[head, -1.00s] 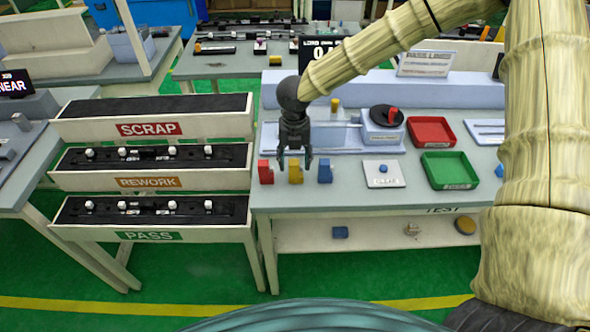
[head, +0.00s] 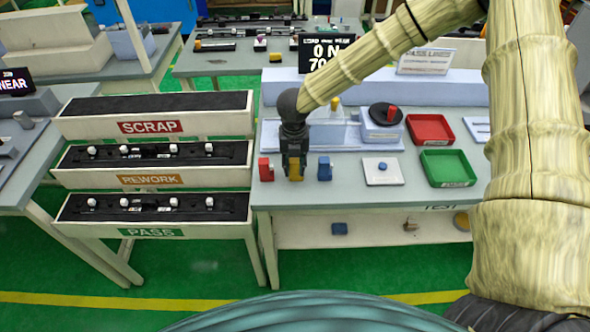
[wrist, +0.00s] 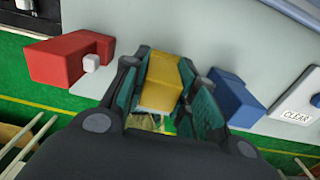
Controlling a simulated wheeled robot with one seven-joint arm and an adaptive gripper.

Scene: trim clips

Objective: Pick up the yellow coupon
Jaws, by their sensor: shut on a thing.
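The yellow coupon (head: 294,171) is a small yellow block near the front left of the test table (head: 300,195). My gripper (head: 293,162) points down over it and is shut on it, one finger on each side. In the wrist view the yellow coupon (wrist: 161,82) sits between the green finger pads of my gripper (wrist: 165,95). Its lower part is hard to see, so I cannot tell whether it still touches the table.
A red block (head: 266,169) stands close on the left and a blue block (head: 324,169) close on the right. Further right are a white CLEAR plate (head: 383,174), a green tray (head: 447,168) and a red tray (head: 430,129). The SCRAP, REWORK and PASS racks (head: 150,180) stand left of the table.

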